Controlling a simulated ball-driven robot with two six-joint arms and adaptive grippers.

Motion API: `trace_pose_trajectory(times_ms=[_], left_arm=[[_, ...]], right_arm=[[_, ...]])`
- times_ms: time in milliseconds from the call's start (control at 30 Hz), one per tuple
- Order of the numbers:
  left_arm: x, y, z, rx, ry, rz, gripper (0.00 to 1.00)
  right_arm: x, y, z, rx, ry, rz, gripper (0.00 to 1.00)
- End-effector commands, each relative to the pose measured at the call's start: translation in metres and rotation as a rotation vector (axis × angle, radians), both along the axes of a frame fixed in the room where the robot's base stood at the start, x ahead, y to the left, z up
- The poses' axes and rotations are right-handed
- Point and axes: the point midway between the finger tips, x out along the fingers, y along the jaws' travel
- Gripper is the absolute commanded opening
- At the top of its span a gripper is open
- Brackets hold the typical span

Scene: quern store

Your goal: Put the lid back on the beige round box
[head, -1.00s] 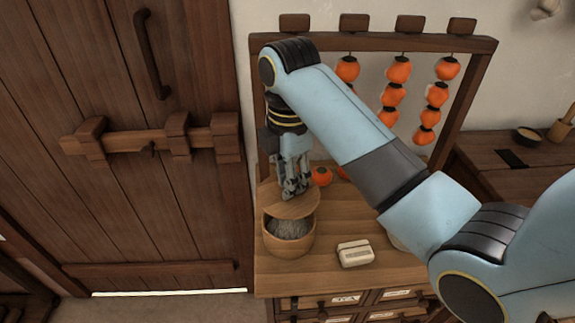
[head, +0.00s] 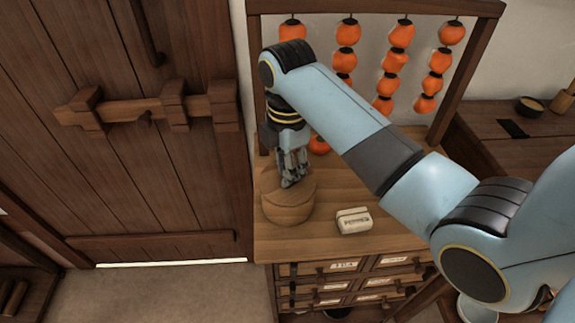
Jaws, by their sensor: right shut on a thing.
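The beige round box (head: 287,212) stands on the wooden chest top near its left edge. Its round wooden lid (head: 301,188) is at the top of the box, and the box's grey contents are hidden. I cannot tell whether the lid sits flush on the rim or is slightly tilted. My right gripper (head: 289,183) points down and is shut on the lid, with its fingertips at the lid's top. My left gripper is not in view.
A small white block (head: 354,221) lies right of the box on the chest top (head: 325,243). Strings of orange persimmons (head: 397,62) hang from a wooden frame behind. A plank door (head: 95,185) stands at left. My right arm crosses above the chest.

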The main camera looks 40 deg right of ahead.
Motion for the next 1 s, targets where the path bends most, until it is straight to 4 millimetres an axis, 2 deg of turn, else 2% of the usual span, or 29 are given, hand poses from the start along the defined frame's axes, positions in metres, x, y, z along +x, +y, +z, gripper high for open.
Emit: trace_pose_trajectory(times_ms=[167,1000], left_arm=[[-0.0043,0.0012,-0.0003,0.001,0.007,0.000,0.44],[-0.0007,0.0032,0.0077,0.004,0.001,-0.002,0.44]], right_arm=[[0.0000,0.0001,0.0002,0.000,0.000,0.000,0.00],[0.0000,-0.0006,0.0003,0.000,0.000,0.000,0.00]])
